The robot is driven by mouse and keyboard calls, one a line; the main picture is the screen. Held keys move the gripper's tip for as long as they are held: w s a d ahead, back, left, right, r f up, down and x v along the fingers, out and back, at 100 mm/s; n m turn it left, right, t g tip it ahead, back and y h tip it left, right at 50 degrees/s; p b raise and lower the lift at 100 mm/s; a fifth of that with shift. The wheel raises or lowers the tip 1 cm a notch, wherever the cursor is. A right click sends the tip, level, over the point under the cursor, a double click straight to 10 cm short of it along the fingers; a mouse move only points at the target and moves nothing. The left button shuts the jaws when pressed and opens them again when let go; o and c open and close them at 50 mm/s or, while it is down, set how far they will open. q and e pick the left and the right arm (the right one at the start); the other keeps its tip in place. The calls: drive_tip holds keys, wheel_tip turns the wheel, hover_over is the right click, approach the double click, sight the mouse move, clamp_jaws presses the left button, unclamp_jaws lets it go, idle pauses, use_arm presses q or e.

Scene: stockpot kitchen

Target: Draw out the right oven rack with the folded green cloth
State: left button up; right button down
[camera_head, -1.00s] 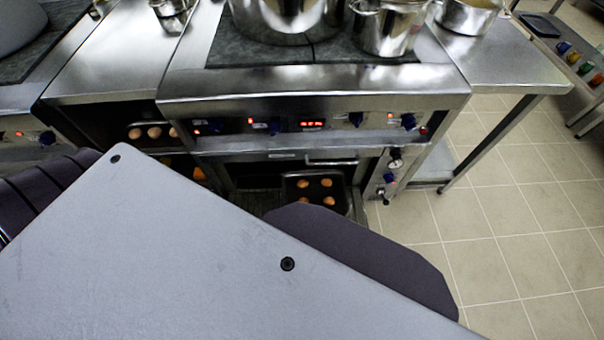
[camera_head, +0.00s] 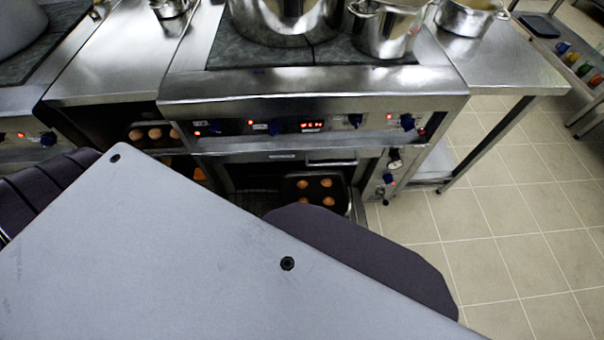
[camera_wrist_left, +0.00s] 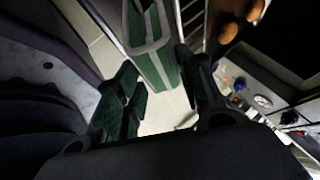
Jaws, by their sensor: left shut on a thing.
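The folded green cloth (camera_wrist_left: 153,50), with grey stripes, is between the fingers of my left gripper (camera_wrist_left: 158,78) in the left wrist view. That gripper is shut on it. Thin metal rack bars (camera_wrist_left: 192,18) show just beyond the cloth; I cannot tell whether the cloth touches or wraps the rack's front bar. In the head view a dark tray of buns (camera_head: 316,190) sits low in the open right oven (camera_head: 245,178), and the rack under it is mostly hidden. My own body hides the left gripper and cloth there. My right gripper is in neither view.
A control panel with knobs and a gauge (camera_head: 394,166) flanks the oven opening on the right. Another oven at left holds buns (camera_head: 155,133). Pots (camera_head: 388,27) stand on the stove top above. The tiled floor (camera_head: 500,215) at right is clear.

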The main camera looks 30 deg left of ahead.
use_arm(q)
drive_tip(key=shift+s+d+r+p, duration=0.2)
drive_tip(key=shift+s+r+p, duration=0.05)
drive_tip(key=shift+s+p, duration=0.2)
drive_tip(key=shift+w+d+r+p, duration=0.1)
drive_tip(key=shift+r+p, duration=0.3)
drive_tip(key=shift+p, duration=0.05)
idle(0.8)
drive_tip(key=shift+d+r, duration=0.15)
idle(0.6)
